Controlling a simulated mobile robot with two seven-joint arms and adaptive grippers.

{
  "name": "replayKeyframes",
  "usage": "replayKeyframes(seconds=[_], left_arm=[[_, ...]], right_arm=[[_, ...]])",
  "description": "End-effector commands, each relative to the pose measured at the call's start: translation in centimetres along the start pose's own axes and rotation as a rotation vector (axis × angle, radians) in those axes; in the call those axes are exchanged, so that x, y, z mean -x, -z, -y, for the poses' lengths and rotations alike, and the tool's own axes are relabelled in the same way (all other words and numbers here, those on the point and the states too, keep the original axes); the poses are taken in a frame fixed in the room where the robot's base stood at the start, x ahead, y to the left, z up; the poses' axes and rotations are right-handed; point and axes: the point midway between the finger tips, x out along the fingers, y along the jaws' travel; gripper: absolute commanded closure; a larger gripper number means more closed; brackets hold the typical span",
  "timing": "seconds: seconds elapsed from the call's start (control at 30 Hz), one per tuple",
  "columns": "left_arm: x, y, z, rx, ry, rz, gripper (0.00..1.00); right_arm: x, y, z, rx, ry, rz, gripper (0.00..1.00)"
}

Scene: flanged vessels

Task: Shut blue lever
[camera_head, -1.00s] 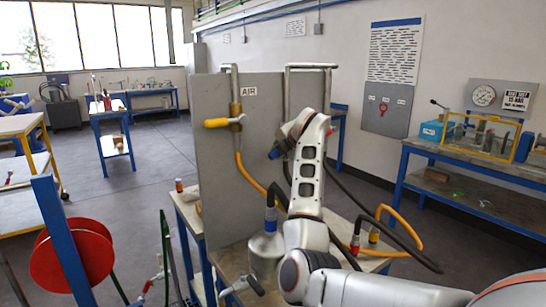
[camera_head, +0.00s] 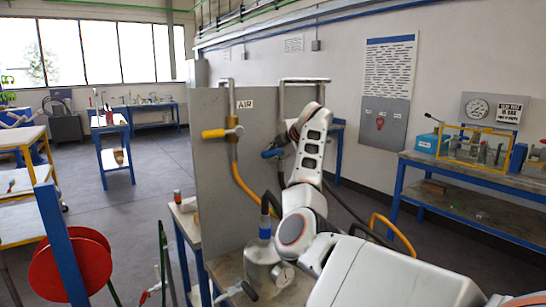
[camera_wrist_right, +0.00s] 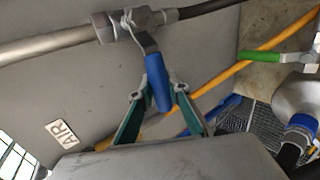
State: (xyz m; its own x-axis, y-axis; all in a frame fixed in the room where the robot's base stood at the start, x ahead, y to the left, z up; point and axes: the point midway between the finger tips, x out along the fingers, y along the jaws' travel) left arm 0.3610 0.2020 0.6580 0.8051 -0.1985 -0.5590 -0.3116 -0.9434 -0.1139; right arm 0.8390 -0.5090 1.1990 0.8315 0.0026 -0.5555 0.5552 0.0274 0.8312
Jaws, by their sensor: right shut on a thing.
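The blue lever (camera_head: 272,152) shows in the head view beside my right wrist, in front of the grey panel (camera_head: 215,165). In the right wrist view the blue lever (camera_wrist_right: 158,82) sticks out from a metal valve (camera_wrist_right: 135,24) on a pipe, roughly crosswise to that pipe. The teal fingers of my right gripper (camera_wrist_right: 158,96) stand on both sides of its blue sleeve and are shut on it. In the head view my right gripper (camera_head: 284,143) is partly hidden by its own wrist. My left gripper is in no view.
A yellow lever (camera_head: 213,133) sits on the left pipe beside the AIR label. A glass vessel (camera_head: 262,272) with a blue-collared hose stands below the panel. A green lever (camera_wrist_right: 260,56) and a yellow hose (camera_wrist_right: 232,72) lie near my fingers. A red reel (camera_head: 72,268) is at left.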

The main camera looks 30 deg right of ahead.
Motion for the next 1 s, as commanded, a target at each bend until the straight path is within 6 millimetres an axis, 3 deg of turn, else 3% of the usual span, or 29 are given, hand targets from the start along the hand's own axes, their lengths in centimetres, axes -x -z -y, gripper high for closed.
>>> replayKeyframes(seconds=[0.53, 0.57, 0.6, 1.0], left_arm=[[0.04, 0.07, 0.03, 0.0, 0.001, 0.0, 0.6], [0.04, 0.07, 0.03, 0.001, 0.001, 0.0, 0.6], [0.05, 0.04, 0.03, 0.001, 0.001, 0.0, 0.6], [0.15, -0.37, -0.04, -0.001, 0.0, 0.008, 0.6]], right_arm=[[0.35, -0.09, -0.48, -0.022, -0.006, -0.013, 1.0], [0.35, -0.08, -0.48, -0.022, -0.006, -0.013, 0.78], [0.34, -0.07, -0.48, -0.022, -0.006, -0.013, 0.68], [0.38, 0.0, -0.29, -0.021, -0.002, -0.014, 0.66]])
